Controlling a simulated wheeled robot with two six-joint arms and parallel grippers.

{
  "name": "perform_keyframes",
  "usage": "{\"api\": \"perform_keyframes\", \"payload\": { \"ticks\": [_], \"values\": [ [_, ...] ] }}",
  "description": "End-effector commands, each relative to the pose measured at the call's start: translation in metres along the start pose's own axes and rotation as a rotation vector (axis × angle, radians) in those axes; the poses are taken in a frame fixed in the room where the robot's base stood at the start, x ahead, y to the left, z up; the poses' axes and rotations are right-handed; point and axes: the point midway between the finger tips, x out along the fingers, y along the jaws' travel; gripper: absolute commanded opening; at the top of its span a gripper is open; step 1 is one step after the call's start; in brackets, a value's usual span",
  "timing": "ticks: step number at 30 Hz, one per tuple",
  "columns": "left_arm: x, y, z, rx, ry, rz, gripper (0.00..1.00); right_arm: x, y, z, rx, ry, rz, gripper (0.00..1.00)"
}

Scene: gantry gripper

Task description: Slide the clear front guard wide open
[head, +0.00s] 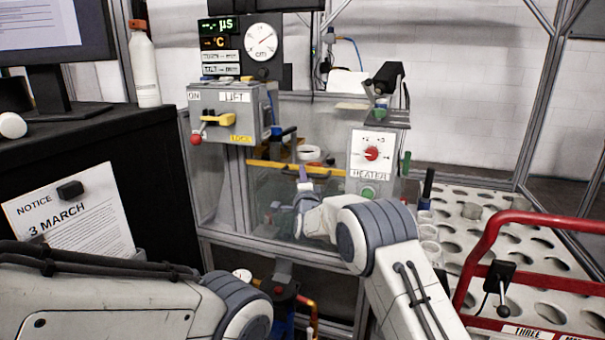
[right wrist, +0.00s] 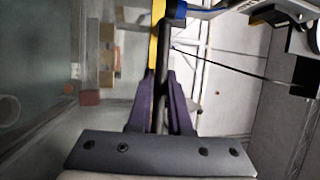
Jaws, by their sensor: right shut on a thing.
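The clear front guard (head: 270,205) is a see-through panel low on the machine, with a yellow strip (head: 325,171) along its top. My right gripper (head: 303,174) is at this strip, near the middle of the machine front. In the right wrist view, its purple fingers (right wrist: 165,85) are closed around a dark bar-like handle (right wrist: 165,50) beside the yellow strip (right wrist: 157,28). The handle is mostly hidden by my gripper in the head view. How far the guard stands open is unclear. My left arm shows at the lower left, but its gripper is out of view.
A red rail (head: 490,235) and a tray with round holes (head: 515,262) stand at the right. A black bench (head: 90,140) is left.

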Motion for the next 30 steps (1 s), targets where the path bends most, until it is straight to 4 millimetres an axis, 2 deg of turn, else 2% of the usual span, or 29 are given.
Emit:
{"api": "perform_keyframes", "payload": {
  "ticks": [1, 12, 18, 24, 30],
  "values": [
    [0.028, -0.002, 0.002, 0.000, 0.000, 0.000, 0.50, -0.006, 0.034, 0.003, -0.001, -0.002, 0.009, 0.00],
    [0.119, -0.009, 0.006, 0.000, -0.001, 0.000, 0.50, -0.026, 0.146, 0.011, -0.002, -0.003, 0.009, 0.00],
    [0.157, -0.011, 0.009, 0.000, -0.001, 0.000, 0.50, -0.035, 0.200, 0.015, -0.002, -0.003, 0.008, 0.00],
    [0.181, -0.013, 0.010, 0.000, 0.000, 0.000, 0.50, -0.042, 0.236, 0.018, -0.002, -0.003, 0.007, 0.00],
    [0.192, -0.014, 0.010, 0.000, 0.000, 0.000, 0.50, -0.045, 0.253, 0.019, -0.002, -0.003, 0.006, 0.00]
  ]
}}
